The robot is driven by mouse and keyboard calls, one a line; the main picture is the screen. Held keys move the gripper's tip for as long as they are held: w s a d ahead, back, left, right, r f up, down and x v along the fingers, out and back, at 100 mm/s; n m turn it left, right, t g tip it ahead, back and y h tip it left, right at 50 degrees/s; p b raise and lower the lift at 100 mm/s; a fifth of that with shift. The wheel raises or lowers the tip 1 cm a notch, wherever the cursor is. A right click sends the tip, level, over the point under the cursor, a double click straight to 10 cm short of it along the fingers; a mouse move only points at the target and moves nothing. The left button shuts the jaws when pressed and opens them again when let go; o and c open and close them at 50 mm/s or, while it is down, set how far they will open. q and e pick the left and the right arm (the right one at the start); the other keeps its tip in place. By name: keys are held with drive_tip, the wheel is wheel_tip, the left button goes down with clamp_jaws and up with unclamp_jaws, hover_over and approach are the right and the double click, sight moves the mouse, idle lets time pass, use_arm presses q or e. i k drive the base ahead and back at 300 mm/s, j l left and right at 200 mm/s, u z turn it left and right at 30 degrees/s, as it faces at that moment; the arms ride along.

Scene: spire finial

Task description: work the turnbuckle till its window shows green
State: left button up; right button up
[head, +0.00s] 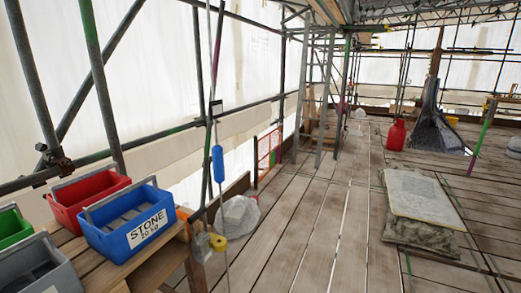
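A thin cable hangs near the scaffold poles left of centre in the head view. It carries a long blue fitting (217,163), which may be the turnbuckle. A yellow round piece (218,242) sits lower on the same line, beside the wooden bench. The fitting is too small for me to make out a window or its colour. Neither of my grippers is in view.
A blue bin marked STONE (129,222), a red bin (86,198), a green bin (12,228) and a grey bin (38,268) stand on the bench. A clear plastic bag (238,215) lies beyond. Bare planks (320,225) run between it and the slab (422,193).

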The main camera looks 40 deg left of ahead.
sight(217, 156)
drive_tip(key=i+l+u, duration=0.1)
drive_tip(key=i+u, duration=0.15)
drive_tip(key=i, duration=0.3)
drive_tip(key=i+l+u, duration=0.15)
drive_tip(key=i+u, duration=0.15)
drive_tip(key=i, duration=0.2)
drive_tip(key=i+l+u, duration=0.25)
drive_tip(key=i, duration=0.25)
